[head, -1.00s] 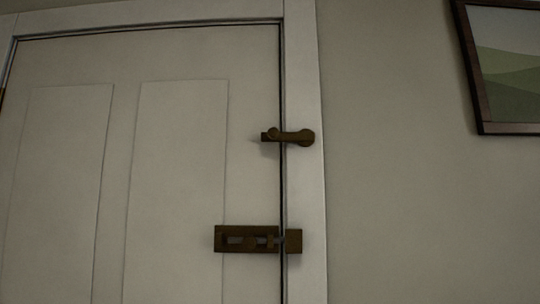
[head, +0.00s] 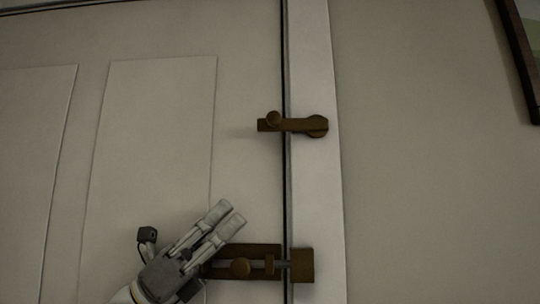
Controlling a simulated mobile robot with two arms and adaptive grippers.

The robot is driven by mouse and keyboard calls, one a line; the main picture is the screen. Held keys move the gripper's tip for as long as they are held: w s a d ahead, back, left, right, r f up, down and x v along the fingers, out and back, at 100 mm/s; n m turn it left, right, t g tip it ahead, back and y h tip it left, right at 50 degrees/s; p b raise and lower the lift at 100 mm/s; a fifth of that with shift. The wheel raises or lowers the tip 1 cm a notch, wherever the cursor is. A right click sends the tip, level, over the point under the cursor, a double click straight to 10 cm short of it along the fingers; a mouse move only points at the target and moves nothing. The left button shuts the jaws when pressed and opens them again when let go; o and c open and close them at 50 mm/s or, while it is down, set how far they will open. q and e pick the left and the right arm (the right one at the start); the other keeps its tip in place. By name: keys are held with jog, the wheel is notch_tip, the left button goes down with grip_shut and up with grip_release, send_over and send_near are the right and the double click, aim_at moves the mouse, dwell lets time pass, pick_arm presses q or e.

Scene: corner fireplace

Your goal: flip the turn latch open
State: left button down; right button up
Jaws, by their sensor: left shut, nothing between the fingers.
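The brown turn latch (head: 297,125) sits on the door frame at the upper right of the white door (head: 150,140). Its arm lies nearly level across the gap, with its round pivot on the frame and its knobbed end over the door. My left gripper (head: 228,216) is in front of the door, below and left of the turn latch and apart from it. Its fingers are together, empty, and point up and right. My right gripper is not in view.
A brown slide bolt (head: 258,264) with a knob is below the turn latch, its left end hidden behind my left gripper. Its bar reaches the catch (head: 302,265) on the frame. A picture frame (head: 520,58) hangs at the upper right. The wall between is bare.

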pick_arm(q)
jog(key=s, duration=0.1)
jog(key=p, duration=0.5)
send_near(293, 121)
jog(key=s+d+f, duration=0.2)
jog(key=d, duration=0.1)
jog(key=shift+s+f, duration=0.15)
jog(key=shift+s, duration=0.2)
notch_tip(293, 121, up, 2)
jog(key=shift+w+d+r+p, duration=0.15)
jog(key=shift+r+p, duration=0.1)
jog(key=shift+p, duration=0.35)
jog(key=shift+a+r+p, duration=0.2)
jog(key=shift+r+p, duration=0.15)
jog(key=shift+r, duration=0.3)
jog(key=shift+d, duration=0.1)
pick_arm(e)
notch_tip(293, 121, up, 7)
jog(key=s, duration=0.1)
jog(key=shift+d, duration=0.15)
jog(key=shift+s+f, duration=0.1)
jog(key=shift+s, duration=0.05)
